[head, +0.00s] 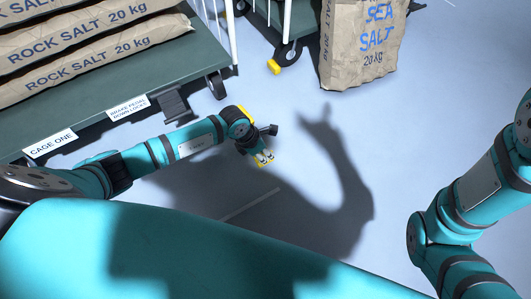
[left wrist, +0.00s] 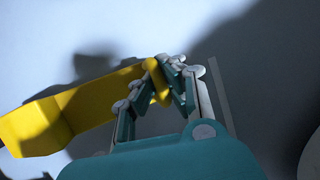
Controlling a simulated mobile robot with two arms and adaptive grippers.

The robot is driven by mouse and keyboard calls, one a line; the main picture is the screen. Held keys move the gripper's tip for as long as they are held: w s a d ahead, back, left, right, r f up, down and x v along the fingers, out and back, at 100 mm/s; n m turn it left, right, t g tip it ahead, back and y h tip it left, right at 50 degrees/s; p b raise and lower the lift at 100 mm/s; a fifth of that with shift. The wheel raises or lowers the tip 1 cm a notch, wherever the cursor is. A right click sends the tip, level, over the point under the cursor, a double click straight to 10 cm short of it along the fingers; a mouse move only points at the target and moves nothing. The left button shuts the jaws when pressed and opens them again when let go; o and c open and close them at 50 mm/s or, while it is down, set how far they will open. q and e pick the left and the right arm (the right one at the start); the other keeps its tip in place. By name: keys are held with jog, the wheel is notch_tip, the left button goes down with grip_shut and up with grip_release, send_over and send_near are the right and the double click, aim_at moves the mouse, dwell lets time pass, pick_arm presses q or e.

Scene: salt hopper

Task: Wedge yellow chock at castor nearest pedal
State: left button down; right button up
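My left gripper (head: 262,157) is shut on a yellow chock (left wrist: 85,108). In the left wrist view the fingertips (left wrist: 168,75) pinch its narrow end, and its thicker end reaches to the lower left. In the head view only slivers of this chock (head: 260,165) show at the fingertips, over open floor. The dark brake pedal (head: 175,105) sticks out from the near edge of the cage one trolley (head: 160,70). The castor (head: 217,84) nearest it stands at the trolley's right corner, above and left of my gripper and apart from it. My right gripper is out of view.
Rock salt bags (head: 90,45) lie on the trolley. A second trolley's castor (head: 287,53) has another yellow block (head: 273,66) beside it. A sea salt bag (head: 362,45) stands at the upper right. Floor between the castor and my gripper is clear.

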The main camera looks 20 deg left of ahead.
pick_arm(q)
notch_tip(320, 180, down, 3)
jog(key=shift+r+b, duration=0.15)
jog(key=shift+b, duration=0.8)
jog(key=w+a+b, duration=0.1)
jog(key=w+a, duration=0.1)
jog(key=a, duration=0.1)
jog(key=w+a+b, duration=0.2)
jog(key=w+a, duration=0.1)
jog(key=w+a+b, duration=0.2)
jog(key=a, duration=0.1)
jog(key=shift+w+a+r, duration=0.15)
jog(key=shift+w+r, duration=0.05)
jog(key=shift+r, duration=0.05)
jog(key=shift+w+a+r+b, duration=0.2)
jog(key=shift+w+a+b, duration=0.25)
jog(key=shift+a, duration=0.2)
jog(key=shift+w+a+f+b, duration=0.2)
jog(key=shift+w+a+b, duration=0.2)
jog(key=shift+a+b, duration=0.15)
jog(key=shift+w+a+f+b, duration=0.2)
jog(key=shift+w+a+b, duration=0.2)
jog(key=shift+b, duration=0.1)
jog(key=shift+w+a, duration=0.2)
jog(key=shift+a, duration=0.1)
jog(key=shift+w+a, duration=0.1)
jog(key=shift+a, duration=0.15)
jog(key=c, duration=1.4)
grip_release()
jog(key=shift+d+f, duration=0.1)
